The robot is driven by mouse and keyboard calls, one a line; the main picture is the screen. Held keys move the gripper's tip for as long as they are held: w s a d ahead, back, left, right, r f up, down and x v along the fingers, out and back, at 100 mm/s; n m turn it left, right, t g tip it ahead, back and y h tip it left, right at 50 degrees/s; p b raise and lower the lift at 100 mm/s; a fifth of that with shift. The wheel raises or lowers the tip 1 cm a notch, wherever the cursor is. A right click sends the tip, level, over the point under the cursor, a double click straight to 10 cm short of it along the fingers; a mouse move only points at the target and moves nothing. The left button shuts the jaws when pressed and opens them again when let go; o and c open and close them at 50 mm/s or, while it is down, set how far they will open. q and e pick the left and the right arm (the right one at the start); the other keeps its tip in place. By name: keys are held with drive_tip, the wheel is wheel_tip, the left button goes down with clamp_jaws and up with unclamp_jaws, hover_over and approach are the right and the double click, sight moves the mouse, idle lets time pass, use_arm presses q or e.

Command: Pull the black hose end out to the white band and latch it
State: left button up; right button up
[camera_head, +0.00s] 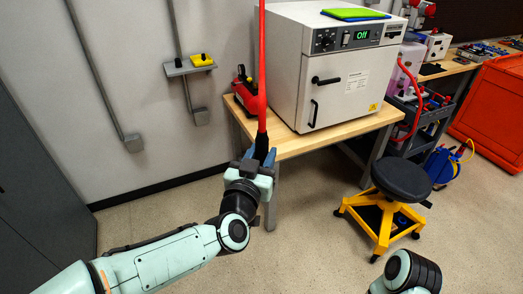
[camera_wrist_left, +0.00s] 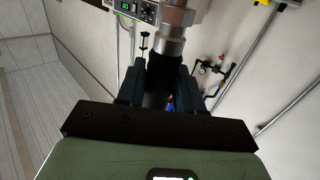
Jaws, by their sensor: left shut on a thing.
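A red hose (camera_head: 262,60) hangs straight down from the top edge of the head view, in front of the oven and bench. Its black hose end (camera_head: 262,143) is between the fingers of my left gripper (camera_head: 260,158), which is shut on it. In the left wrist view a dark piece (camera_wrist_left: 160,88) fills the gap between the fingers, with a grey metal cylinder (camera_wrist_left: 173,27) just beyond it. I cannot make out a white band or a latch. Part of my right arm shows at the lower right of the head view; its gripper is out of view.
A white oven (camera_head: 345,85) stands on a wooden bench (camera_head: 290,147) behind the hose. A yellow stool with a black seat (camera_head: 401,180) stands to the right. A wall bracket (camera_head: 189,67) holds a yellow piece. An orange bin (camera_head: 492,112) is at far right. The floor between is clear.

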use_arm(q)
drive_tip(key=shift+s, duration=11.25)
drive_tip(key=w+b, duration=0.1)
drive_tip(key=w, duration=1.1)
use_arm(e)
drive_tip(key=shift+s+f, duration=0.6)
drive_tip(key=shift+f, duration=0.3)
